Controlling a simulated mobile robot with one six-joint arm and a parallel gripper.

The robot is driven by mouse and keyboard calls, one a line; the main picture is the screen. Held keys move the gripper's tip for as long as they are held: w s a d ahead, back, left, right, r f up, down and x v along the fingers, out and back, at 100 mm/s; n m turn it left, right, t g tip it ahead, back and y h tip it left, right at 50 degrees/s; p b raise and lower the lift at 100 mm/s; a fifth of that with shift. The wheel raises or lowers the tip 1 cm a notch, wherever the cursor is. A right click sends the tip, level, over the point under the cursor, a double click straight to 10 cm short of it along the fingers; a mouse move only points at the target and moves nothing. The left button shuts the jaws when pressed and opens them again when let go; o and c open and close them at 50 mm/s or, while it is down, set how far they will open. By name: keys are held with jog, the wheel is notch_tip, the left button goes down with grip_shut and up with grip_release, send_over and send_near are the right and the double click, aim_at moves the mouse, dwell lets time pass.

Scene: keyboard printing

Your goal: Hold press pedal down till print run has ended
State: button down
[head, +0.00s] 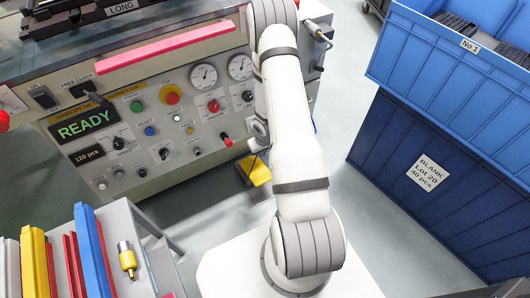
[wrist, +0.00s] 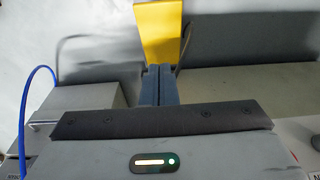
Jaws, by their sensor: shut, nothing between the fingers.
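The press pedal is the yellow plate (head: 257,171) on the floor at the foot of the press, partly hidden behind my arm in the head view. In the wrist view the yellow pedal (wrist: 160,32) is at the top centre. My gripper (wrist: 160,72) is shut and empty, its fingers pointing at the pedal's near edge. I cannot tell whether the fingertips touch it. In the head view my gripper is hidden behind the arm. The press panel's display (head: 84,127) reads READY, and a small counter (head: 89,155) below it reads 120 pcs.
A blue crate marked No.1 (head: 450,70) stands on a dark blue bin labelled BLANK Lot 20 (head: 385,150) at right. A grey cart (head: 140,240) with coloured bars is at lower left. A blue cable (wrist: 27,110) curves at left in the wrist view. Bare floor (head: 335,105) lies between press and bin.

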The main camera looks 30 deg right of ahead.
jog(key=b, duration=0.9)
send_over(262, 177)
jog(key=f, duration=1.6)
jog(key=shift+w, duration=0.4)
jog(key=shift+s+f+b, duration=0.25)
jog(key=shift+f+b, duration=0.25)
jog(key=shift+f, duration=0.05)
jog(key=shift+s+f+b, duration=0.25)
jog(key=shift+f+b, duration=0.25)
